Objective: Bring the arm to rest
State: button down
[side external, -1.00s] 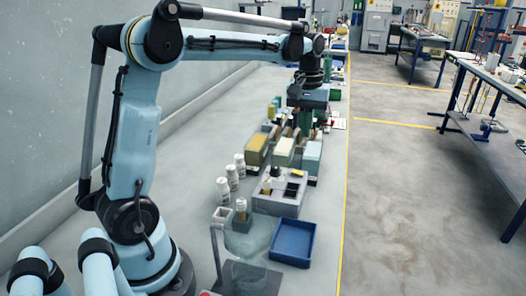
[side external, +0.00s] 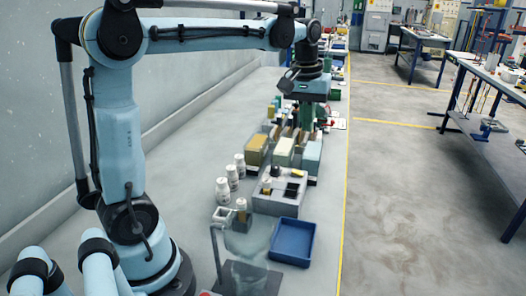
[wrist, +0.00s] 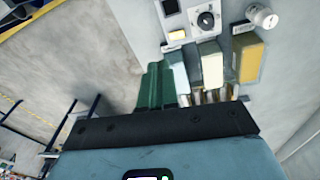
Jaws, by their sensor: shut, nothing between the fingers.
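My gripper (side external: 306,119) hangs below the wrist over the far part of the bench, pointing down, above and behind the row of blocks. In the wrist view its green fingers (wrist: 157,72) lie side by side, shut, with nothing held between them. The upper arm stands upright and the forearm reaches out nearly level. The exact gap between the fingertips and the items below cannot be told.
Coloured blocks (side external: 283,151) stand on the bench (side external: 190,150) near the gripper. A wall runs left; open floor lies right.

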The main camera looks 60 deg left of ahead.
jog(key=s+d+f+m+t, duration=0.5)
jog(key=s+d+f+m, duration=0.1)
jog(key=s, duration=0.5)
jog(key=d+m, duration=0.1)
jog(key=d, duration=0.1)
jog(key=shift+d+f, duration=0.25)
jog(key=shift+d, duration=0.15)
jog(key=c, duration=1.8)
grip_release()
jog(key=shift+s+d+f+t, duration=0.1)
jog(key=shift+s+f+t, duration=0.1)
jog(key=shift+t, duration=0.1)
jog(key=shift+o, duration=1.3)
jog(key=shift+m, duration=0.3)
jog(key=o, duration=0.5)
jog(key=shift+w+a+r+m, duration=0.4)
jog(key=shift+w+a+r, duration=0.05)
jog(key=shift+w+r, duration=0.3)
jog(key=w+a+r+m+g, duration=0.3)
jog(key=w, duration=0.2)
jog(key=shift+w+a, duration=0.2)
jog(key=shift+a, duration=0.15)
jog(key=m+g, duration=0.4)
jog(key=m, duration=0.1)
send_over(304, 174)
jog(key=f, duration=1.2)
jog(key=shift+s+d+f, duration=0.4)
